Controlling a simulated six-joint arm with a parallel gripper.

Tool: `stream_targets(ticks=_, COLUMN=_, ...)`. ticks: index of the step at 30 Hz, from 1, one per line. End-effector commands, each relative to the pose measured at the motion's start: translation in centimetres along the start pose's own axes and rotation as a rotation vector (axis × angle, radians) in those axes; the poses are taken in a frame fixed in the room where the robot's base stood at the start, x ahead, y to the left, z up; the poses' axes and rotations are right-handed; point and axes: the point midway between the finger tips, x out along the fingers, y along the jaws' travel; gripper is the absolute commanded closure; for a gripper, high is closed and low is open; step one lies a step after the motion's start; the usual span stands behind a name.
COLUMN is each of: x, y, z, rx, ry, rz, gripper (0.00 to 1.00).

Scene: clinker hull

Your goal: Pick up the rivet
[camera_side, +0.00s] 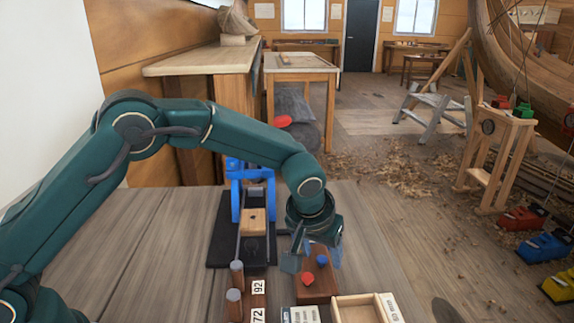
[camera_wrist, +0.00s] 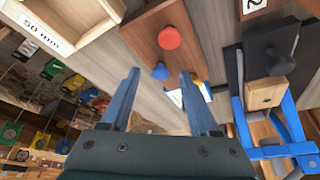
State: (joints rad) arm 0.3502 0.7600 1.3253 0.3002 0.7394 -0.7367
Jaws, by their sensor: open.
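My gripper (camera_side: 314,260) is open and points down above a brown wooden block with a red knob (camera_side: 307,279) and a blue knob (camera_side: 322,261). In the wrist view my gripper (camera_wrist: 160,73) has its blue fingers apart; the blue knob (camera_wrist: 160,72) appears between the tips, and the red knob (camera_wrist: 169,38) lies beyond. Nothing is visibly held. I cannot tell for sure which thing is the rivet.
A blue clamp-like fixture (camera_side: 236,190) with a wooden block (camera_side: 253,222) stands on a black base behind the pegs. An open wooden box (camera_side: 344,303), labelled 50 mm in the wrist view, stands at the front right. The bench is clear at left.

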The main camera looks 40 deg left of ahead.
Motion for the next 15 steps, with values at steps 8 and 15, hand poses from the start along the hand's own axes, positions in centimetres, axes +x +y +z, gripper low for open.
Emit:
stream_targets(ticks=8, x=0.88, y=-0.03, z=-0.01, rx=-0.001, ry=0.000, rz=0.000, gripper=0.38)
stream_targets(ticks=15, x=0.85, y=-0.04, z=-0.01, rx=-0.001, ry=0.000, rz=0.000, gripper=0.88)
